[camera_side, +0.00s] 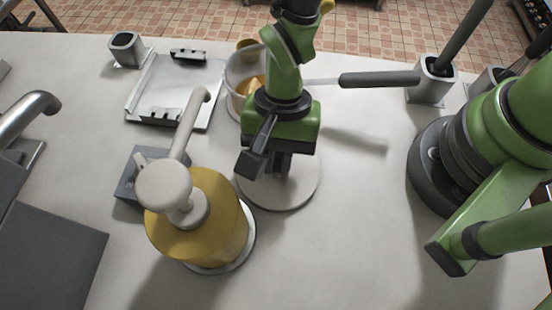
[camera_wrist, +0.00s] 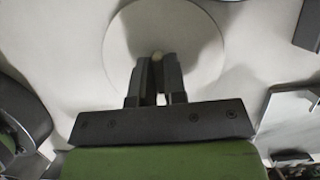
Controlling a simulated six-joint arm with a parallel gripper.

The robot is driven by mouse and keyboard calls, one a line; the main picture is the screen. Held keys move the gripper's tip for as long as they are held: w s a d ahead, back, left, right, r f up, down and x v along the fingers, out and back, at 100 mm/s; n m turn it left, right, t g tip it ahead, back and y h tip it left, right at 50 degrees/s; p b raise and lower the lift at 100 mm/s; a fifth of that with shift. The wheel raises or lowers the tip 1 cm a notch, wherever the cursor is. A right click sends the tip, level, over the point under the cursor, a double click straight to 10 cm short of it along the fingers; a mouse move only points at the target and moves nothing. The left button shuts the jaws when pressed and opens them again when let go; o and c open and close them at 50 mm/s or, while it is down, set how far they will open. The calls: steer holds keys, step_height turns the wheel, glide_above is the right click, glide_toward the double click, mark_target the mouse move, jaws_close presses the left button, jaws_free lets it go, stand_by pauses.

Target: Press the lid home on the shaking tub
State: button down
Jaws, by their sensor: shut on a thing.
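The lid is a round pale disc (camera_side: 292,193) under my gripper, well in front of the tub. In the wrist view the disc (camera_wrist: 200,60) fills the upper middle, and its small knob (camera_wrist: 157,56) sits between my fingertips. My gripper (camera_side: 282,172) points down and is shut on this knob; it also shows in the wrist view (camera_wrist: 156,72). I cannot tell whether the disc rests on the table or hangs just above it. The tub (camera_side: 234,98), clear-walled with orange pieces inside, stands behind my gripper, open at the top and partly hidden by my arm.
A yellow pump bottle (camera_side: 225,235) stands close at the front left. A metal tray (camera_side: 165,88) lies left of the tub. A dark-handled tool (camera_side: 378,79) reaches from near the tub to a grey holder (camera_side: 432,88).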

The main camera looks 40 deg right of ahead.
mark_target(280, 160)
steer(key=shift+r, duration=2.65)
steer(key=shift+r, duration=0.1)
steer(key=shift+d+r, duration=0.15)
steer(key=shift+r, duration=0.05)
steer(key=w+d+r+m+t, duration=0.1)
steer(key=w+d+r+m, duration=0.2)
steer(key=w, duration=0.3)
steer(key=w+d+r+m+y, duration=0.1)
steer(key=w+d+r+m, duration=0.2)
steer(key=w+r, duration=0.2)
steer(key=shift+w+r+t, duration=0.4)
steer(key=shift+w, duration=0.8)
steer(key=shift+d, duration=0.1)
steer(key=shift+f, duration=2.9)
